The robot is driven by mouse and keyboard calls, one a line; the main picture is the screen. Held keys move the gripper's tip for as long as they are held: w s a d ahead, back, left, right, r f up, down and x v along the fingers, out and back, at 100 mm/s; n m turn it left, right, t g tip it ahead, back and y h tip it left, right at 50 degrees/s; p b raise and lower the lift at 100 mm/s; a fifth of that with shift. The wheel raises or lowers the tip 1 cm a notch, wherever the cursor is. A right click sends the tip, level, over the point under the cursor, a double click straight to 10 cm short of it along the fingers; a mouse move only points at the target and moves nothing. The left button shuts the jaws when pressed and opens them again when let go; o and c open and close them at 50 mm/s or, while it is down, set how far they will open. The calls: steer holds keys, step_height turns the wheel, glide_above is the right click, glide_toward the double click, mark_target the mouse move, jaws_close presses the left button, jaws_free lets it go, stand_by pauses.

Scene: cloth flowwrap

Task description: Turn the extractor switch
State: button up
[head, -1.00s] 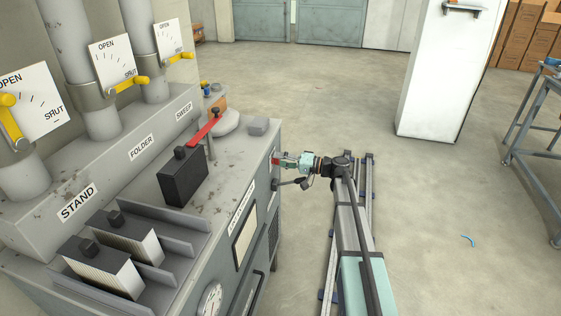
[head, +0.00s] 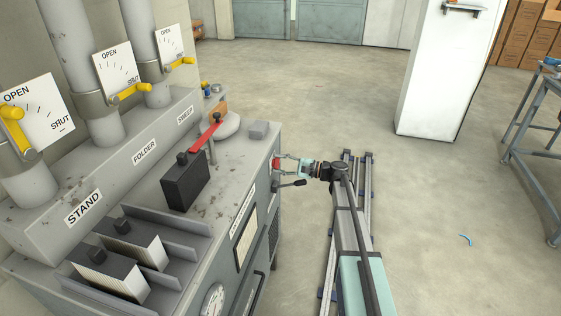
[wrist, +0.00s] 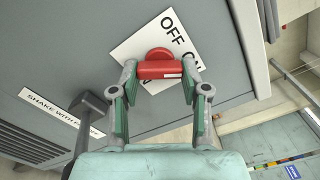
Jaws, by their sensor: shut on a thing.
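The extractor switch (wrist: 160,68) is a red knob on a white OFF/ON plate (wrist: 178,42) on the grey machine's side. In the wrist view the knob's bar sits between my fingertips, one at each end. My gripper (wrist: 158,78) is shut on it. In the head view the red switch (head: 276,162) shows small at the cabinet's right side, with my gripper (head: 281,163) reaching it from the right. The plate's lettering is partly hidden by the knob and fingers, so I cannot tell exactly where the knob points.
A dark lever with a black knob (head: 300,183) sticks out of the machine close below my gripper; it shows at left in the wrist view (wrist: 88,105). The grey machine (head: 235,190) fills the left. Open floor (head: 430,190) lies to the right.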

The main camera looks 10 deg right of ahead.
steer(key=shift+m+p, duration=0.55)
steer(key=shift+m, duration=0.65)
steer(key=o, duration=1.1)
steer(key=shift+a, duration=0.1)
steer(key=shift+o, duration=0.2)
steer(key=v, duration=1.2)
